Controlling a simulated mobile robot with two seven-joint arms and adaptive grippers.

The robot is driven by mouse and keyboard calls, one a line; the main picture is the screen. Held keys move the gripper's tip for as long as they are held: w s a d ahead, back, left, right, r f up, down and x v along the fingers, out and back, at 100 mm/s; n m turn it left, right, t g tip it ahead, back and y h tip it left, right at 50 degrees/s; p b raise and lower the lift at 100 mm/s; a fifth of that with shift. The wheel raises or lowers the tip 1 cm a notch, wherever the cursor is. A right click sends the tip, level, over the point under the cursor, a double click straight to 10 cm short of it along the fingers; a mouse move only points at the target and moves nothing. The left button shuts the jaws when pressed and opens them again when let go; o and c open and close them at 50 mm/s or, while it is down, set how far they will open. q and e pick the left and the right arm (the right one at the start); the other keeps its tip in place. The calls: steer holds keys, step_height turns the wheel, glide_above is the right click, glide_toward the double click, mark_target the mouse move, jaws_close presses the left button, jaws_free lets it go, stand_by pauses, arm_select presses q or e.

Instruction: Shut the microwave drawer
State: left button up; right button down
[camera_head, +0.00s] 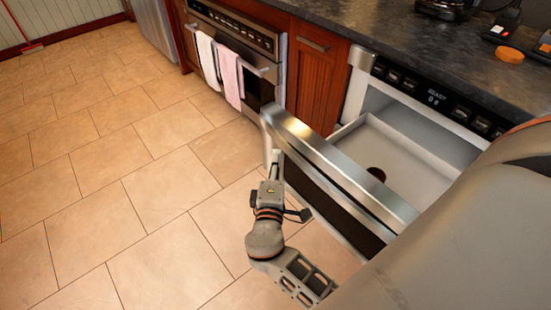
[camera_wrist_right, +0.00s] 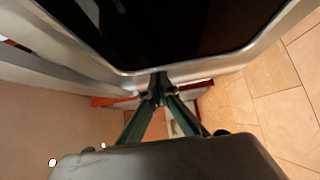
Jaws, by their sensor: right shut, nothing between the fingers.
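The microwave drawer (camera_head: 350,180) is pulled out from its cabinet in the head view. Its steel-rimmed front has a dark panel, and its pale inner tray (camera_head: 410,165) shows from above with a dark round spot in it. My right gripper (camera_head: 277,163) is shut and empty, in front of the left end of the drawer front. In the right wrist view the gripper fingertips (camera_wrist_right: 159,86) meet close to the silver edge of the drawer front (camera_wrist_right: 180,30). I cannot tell whether they touch it. My left gripper is not in view.
The microwave's control panel (camera_head: 435,95) sits above the opening, under a dark countertop (camera_head: 400,35). An oven (camera_head: 240,45) with two hanging towels (camera_head: 230,75) stands to the left, past a wooden cabinet (camera_head: 318,70). The tiled floor (camera_head: 130,190) is clear.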

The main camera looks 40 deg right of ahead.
arm_select(q)
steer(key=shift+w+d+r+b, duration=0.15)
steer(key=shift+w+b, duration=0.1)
steer(key=shift+b, duration=0.55)
arm_select(e)
steer(key=w+d, duration=0.2)
steer(key=d, duration=3.4)
steer(key=shift+w+d+r, duration=0.2)
steer(key=shift+w+d, duration=0.05)
steer(key=shift+w, duration=0.15)
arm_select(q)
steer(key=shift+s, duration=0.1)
arm_select(e)
steer(key=shift+d, duration=0.1)
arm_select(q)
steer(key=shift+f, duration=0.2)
